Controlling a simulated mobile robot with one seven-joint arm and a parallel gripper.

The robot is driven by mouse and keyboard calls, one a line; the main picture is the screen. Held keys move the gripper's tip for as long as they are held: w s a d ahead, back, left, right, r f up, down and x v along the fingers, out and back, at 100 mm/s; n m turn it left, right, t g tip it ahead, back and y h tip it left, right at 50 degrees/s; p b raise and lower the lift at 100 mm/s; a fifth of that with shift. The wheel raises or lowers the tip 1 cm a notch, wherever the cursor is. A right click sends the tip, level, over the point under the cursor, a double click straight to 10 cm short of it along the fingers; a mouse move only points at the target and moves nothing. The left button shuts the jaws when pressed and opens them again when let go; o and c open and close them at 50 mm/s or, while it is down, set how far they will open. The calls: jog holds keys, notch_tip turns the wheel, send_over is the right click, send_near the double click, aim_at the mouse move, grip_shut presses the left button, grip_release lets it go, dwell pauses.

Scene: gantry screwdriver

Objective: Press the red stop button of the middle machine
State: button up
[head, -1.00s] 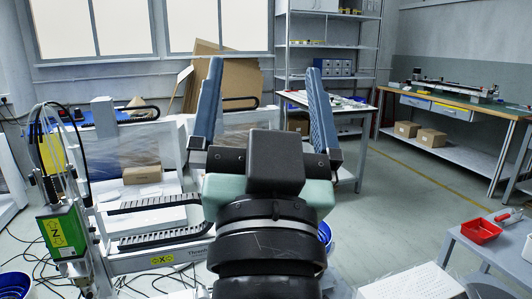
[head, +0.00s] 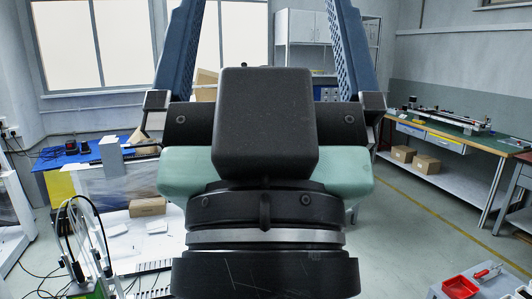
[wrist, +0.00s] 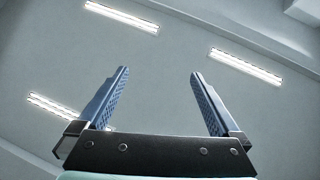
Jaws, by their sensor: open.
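My gripper (wrist: 159,71) is open and empty, with two blue ribbed fingers wide apart. In the wrist view it points at the ceiling. In the head view its black and green body fills the middle, and the fingers run off the top edge. A white gantry machine (head: 92,240) with dark looping cables stands at the lower left of the head view, partly cut off and partly behind my arm. It is well to the left of my gripper and apart from it. No red stop button shows, and I cannot tell which machine is the middle one.
A blue machine table (head: 70,155) stands behind at the left. A red tray (head: 458,288) is at the lower right. Open floor (head: 410,220) lies right of my arm.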

notch_tip(320, 180, up, 9)
jog(key=p, duration=0.6)
jog(key=shift+f, duration=0.1)
